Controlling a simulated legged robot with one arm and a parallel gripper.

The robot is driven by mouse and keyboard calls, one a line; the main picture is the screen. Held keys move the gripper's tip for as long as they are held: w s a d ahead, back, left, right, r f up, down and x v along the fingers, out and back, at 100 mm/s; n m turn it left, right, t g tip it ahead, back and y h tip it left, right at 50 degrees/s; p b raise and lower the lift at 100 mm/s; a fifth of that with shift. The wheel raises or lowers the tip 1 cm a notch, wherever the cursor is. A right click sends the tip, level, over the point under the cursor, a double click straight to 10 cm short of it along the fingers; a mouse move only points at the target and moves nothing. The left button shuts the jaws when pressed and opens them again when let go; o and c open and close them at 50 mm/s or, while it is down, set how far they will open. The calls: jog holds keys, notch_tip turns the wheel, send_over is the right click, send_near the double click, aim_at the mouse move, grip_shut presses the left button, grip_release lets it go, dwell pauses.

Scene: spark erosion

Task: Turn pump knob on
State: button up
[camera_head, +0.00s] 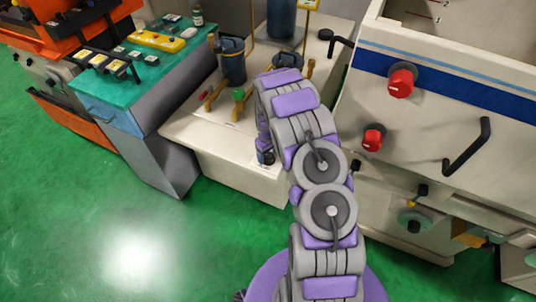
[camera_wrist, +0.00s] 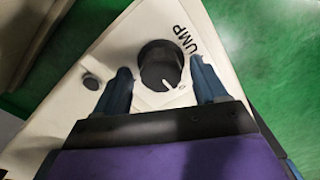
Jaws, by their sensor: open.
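The pump knob (camera_wrist: 160,65) is black and round with a white pointer line, in the wrist view. It sits on a white panel (camera_wrist: 120,45), beside lettering that reads "UMP", its first letter not visible. The pointer aims toward the bottom of the picture, slightly right, near a small mark. My gripper (camera_wrist: 161,66) is open, with one blue finger on each side of the knob. Gaps show between fingers and knob; I cannot tell whether the tips are level with it. In the head view my gripper (camera_head: 265,154) is low over the white machine's front edge, and the knob cannot be made out.
A small dark round button (camera_wrist: 91,83) is left of the knob. In the head view, the white machine bed (camera_head: 190,130) carries fixtures. A cabinet with red knobs (camera_head: 402,82) stands right, and a teal-topped bench (camera_head: 130,90) stands left. Green floor (camera_head: 110,220) is clear in front.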

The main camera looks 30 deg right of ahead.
jog(key=shift+d, duration=0.2)
jog(key=shift+c, duration=0.3)
jog(key=shift+a, duration=0.35)
jog(key=c, duration=0.5)
jog(key=shift+d, duration=0.1)
jog(key=c, duration=0.5)
